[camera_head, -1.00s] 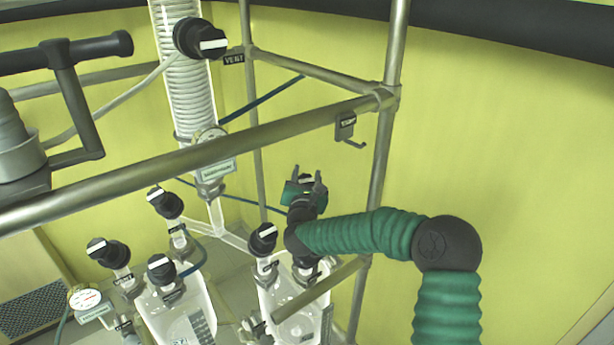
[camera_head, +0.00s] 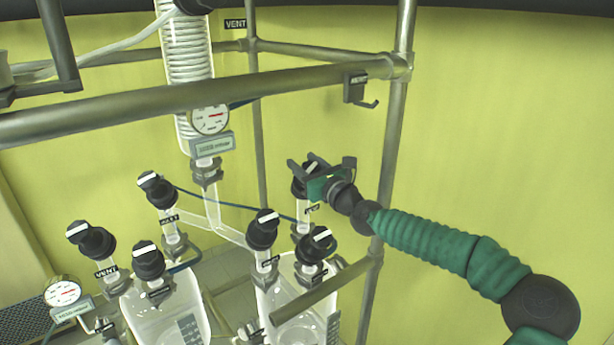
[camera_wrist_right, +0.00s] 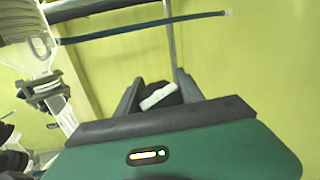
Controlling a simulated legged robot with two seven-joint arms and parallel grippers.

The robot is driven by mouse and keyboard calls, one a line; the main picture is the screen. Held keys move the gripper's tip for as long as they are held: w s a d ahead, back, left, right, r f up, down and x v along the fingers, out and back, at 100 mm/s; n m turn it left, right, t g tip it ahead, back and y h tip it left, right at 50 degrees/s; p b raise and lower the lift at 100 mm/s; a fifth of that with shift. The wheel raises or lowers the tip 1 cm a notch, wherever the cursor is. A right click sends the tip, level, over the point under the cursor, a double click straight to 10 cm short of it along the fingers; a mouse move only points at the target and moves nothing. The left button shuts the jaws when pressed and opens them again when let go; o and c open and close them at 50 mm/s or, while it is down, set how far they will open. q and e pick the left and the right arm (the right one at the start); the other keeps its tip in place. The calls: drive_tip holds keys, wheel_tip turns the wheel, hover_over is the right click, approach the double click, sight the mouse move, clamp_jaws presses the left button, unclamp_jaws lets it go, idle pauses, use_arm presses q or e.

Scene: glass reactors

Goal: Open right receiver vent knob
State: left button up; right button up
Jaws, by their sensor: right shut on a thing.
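The right receiver (camera_head: 290,322) is a clear glass vessel with several black knobs on its necks. Its rear knob (camera_head: 300,187) has a white bar on top and a small label (camera_head: 312,210) below that is too small to read surely. My right gripper (camera_head: 322,173) comes in from the right and is shut on this knob. In the right wrist view, the two dark fingers (camera_wrist_right: 158,92) stand on either side of the black knob and its white bar (camera_wrist_right: 158,97) lies slantwise between them. The gripper body partly hides the knob. My left gripper is not in view.
Two other receiver knobs (camera_head: 263,229) (camera_head: 316,244) stand close below the gripper. A metal frame post (camera_head: 388,150) rises just right of it, and a rail (camera_head: 180,100) crosses above. The left receiver (camera_head: 165,310) has several knobs too. A gauge (camera_head: 209,120) hangs on the column.

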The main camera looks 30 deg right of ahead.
drive_tip(key=shift+a+n+g+y, duration=0.15)
drive_tip(key=shift+n+y, duration=0.8)
drive_tip(key=shift+y, duration=0.1)
drive_tip(key=shift+a+n+g+y, duration=0.1)
drive_tip(key=shift+n+g+y, duration=0.05)
drive_tip(key=shift+n+y, duration=0.85)
drive_tip(key=o, duration=1.1)
drive_tip(key=shift+y, duration=0.25)
drive_tip(key=shift+o, duration=1.1)
drive_tip(key=shift+w+f, duration=0.1)
drive_tip(key=shift+f, duration=0.05)
drive_tip(key=shift+o, duration=0.4)
drive_tip(key=shift+w+f, duration=0.1)
drive_tip(key=shift+w, duration=0.05)
